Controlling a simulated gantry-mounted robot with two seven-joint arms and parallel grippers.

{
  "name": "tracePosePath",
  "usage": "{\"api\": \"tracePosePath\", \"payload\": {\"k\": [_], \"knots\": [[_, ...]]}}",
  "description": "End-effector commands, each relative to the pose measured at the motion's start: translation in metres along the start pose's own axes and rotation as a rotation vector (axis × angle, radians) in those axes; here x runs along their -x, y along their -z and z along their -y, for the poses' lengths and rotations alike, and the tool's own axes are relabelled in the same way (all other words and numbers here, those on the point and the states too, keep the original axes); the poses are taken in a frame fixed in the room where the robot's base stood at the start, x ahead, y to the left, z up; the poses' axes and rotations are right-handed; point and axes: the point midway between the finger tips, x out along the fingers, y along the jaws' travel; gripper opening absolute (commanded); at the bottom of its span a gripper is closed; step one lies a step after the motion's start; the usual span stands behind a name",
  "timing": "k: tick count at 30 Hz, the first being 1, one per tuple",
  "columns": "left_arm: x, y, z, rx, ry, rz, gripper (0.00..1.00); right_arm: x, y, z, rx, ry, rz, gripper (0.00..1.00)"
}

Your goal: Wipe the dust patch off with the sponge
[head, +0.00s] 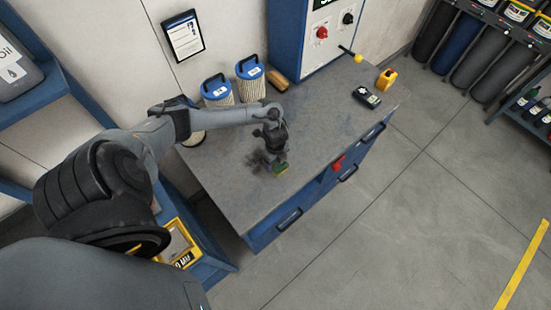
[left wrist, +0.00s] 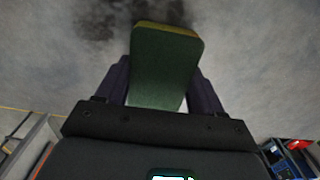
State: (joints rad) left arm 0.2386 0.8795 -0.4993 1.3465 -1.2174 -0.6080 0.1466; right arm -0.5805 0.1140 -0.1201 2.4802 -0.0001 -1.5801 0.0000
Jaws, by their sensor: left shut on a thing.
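The sponge, green with a yellow edge, shows in the head view (head: 280,169) and large in the left wrist view (left wrist: 165,65). My left gripper (head: 275,155) is shut on it, with a dark finger on each side in the left wrist view (left wrist: 160,85). The dust patch is a dark smudge on the grey bench top, beside the gripper in the head view (head: 256,160). In the left wrist view the dust patch (left wrist: 97,20) spreads behind the sponge's far end, partly hidden by it. I cannot tell whether the sponge touches the bench. My right gripper is not in view.
Blue-lidded filter canisters (head: 250,80) and a wooden-backed brush (head: 278,80) stand at the back of the bench (head: 330,120). A dark handheld device (head: 366,97) and a yellow bottle (head: 386,79) are at the far right. The bench middle is clear.

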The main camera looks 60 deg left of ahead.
Motion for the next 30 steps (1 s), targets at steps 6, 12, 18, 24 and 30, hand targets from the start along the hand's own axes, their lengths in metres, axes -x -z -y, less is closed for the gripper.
{"api": "tracePosePath", "payload": {"k": [6, 12, 18, 24, 30], "knots": [[0.015, 0.002, -0.001, 0.003, 0.001, -0.004, 0.39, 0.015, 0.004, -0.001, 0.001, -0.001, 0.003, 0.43], [0.039, 0.001, -0.003, 0.004, 0.0, -0.002, 0.39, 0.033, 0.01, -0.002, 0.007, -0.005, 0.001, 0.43], [0.056, 0.0, -0.003, 0.006, 0.0, -0.001, 0.39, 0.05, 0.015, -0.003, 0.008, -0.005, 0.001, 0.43], [0.073, -0.001, -0.003, 0.007, 0.0, -0.001, 0.39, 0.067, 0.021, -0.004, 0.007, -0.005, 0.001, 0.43], [0.083, -0.001, -0.004, 0.009, 0.0, -0.002, 0.39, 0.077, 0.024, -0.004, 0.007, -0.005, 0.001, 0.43]]}}
